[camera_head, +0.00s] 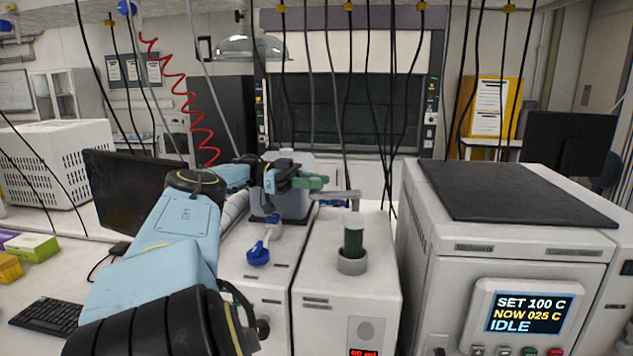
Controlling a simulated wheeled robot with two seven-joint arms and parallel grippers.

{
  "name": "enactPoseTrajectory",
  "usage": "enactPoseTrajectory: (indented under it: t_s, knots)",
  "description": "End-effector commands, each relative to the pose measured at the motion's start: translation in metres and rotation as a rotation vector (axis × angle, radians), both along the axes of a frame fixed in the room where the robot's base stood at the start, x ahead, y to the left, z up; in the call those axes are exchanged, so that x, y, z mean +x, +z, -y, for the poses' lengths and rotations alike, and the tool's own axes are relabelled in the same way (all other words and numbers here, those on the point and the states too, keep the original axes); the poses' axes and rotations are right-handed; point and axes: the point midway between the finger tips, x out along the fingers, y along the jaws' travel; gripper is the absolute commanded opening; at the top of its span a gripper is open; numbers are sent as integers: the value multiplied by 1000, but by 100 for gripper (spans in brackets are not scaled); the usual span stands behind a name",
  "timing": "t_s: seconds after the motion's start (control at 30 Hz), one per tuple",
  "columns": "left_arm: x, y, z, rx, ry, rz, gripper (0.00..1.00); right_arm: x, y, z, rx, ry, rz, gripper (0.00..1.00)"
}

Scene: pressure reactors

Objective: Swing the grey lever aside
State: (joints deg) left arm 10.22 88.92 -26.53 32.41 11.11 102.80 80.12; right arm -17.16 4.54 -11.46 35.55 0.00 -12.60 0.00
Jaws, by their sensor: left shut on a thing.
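The grey lever (343,196) is a short flat bar on top of a post above a dark green cylinder (353,242). The cylinder stands in a grey collar on the white reactor box (330,278). My left gripper (318,183), with green fingertips, reaches in from the left and is shut on the left end of the lever. The exact contact is small and partly hidden by the fingers. My right gripper does not show.
Left of the green cylinder is a second white box with a blue-knobbed valve (258,255). A large white unit with a display (528,313) stands at the right. A monitor (130,192) and keyboard (50,314) are at the left. Black cables hang behind.

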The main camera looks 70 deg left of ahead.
Motion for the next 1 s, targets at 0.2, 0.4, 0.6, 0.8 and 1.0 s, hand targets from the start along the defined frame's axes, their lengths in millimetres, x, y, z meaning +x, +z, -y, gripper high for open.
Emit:
enactPoseTrajectory:
  t_s: [0.2, 0.4, 0.6, 0.8, 1.0]
  knots:
    - [0, 1, 1, -1, -5, 3, 46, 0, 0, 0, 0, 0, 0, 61]
    - [0, 0, 1, -1, -3, 1, 46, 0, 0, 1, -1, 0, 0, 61]
    - [0, 10, 0, 3, -3, 0, 46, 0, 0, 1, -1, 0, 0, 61]
    - [0, 46, 1, 5, -3, 2, 46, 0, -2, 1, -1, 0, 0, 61]
    - [0, 83, 1, 0, -3, 3, 46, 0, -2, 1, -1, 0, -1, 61]
